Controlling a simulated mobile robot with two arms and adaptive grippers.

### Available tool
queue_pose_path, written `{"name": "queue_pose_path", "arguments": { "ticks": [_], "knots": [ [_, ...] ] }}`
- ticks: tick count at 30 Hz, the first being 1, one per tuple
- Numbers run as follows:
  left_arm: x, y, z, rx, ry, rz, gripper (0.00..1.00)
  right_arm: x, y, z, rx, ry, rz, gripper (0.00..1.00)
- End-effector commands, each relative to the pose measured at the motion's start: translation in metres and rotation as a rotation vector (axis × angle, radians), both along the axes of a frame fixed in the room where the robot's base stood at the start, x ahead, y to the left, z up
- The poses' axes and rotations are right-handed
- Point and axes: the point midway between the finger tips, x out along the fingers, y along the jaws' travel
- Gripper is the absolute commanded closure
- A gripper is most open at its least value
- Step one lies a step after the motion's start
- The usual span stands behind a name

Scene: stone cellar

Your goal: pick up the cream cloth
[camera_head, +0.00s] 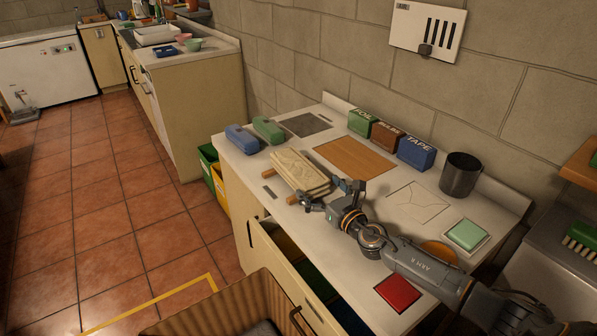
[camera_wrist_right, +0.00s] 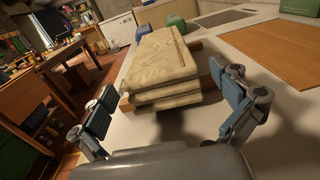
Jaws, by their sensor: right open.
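The cream cloth (camera_head: 300,171) lies folded in a thick stack on the white counter, resting on wooden bars (camera_head: 270,173). In the right wrist view the folded cloth (camera_wrist_right: 164,68) is straight ahead, with its layered near end facing the camera. My right gripper (camera_head: 329,194) is open at the near end of the cloth. In the wrist view its two fingers (camera_wrist_right: 170,104) are spread to the left and right of the cloth's near end, with nothing held between them. My left gripper is not in view.
A wooden board (camera_head: 354,157), green, brown and blue labelled boxes (camera_head: 416,153) and a dark cup (camera_head: 460,175) stand behind on the counter (camera_head: 380,234). Blue and green cases (camera_head: 242,139) lie beyond the cloth. An open drawer (camera_head: 285,252) juts out below the front edge.

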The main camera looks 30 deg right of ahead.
Motion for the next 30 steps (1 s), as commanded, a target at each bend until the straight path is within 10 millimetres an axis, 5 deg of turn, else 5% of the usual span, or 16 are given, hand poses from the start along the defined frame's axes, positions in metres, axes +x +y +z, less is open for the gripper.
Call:
{"name": "queue_pose_path", "arguments": {
  "ticks": [12, 20, 30],
  "knots": [
    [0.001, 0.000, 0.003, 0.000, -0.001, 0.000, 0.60, 0.049, 0.004, 0.006, 0.001, -0.001, -0.002, 0.00],
    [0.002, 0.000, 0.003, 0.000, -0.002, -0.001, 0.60, 0.052, 0.005, 0.006, 0.000, 0.000, 0.000, 0.00],
    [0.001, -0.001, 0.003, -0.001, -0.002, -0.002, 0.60, 0.052, 0.005, 0.006, 0.000, 0.000, -0.001, 0.60]
  ]
}}
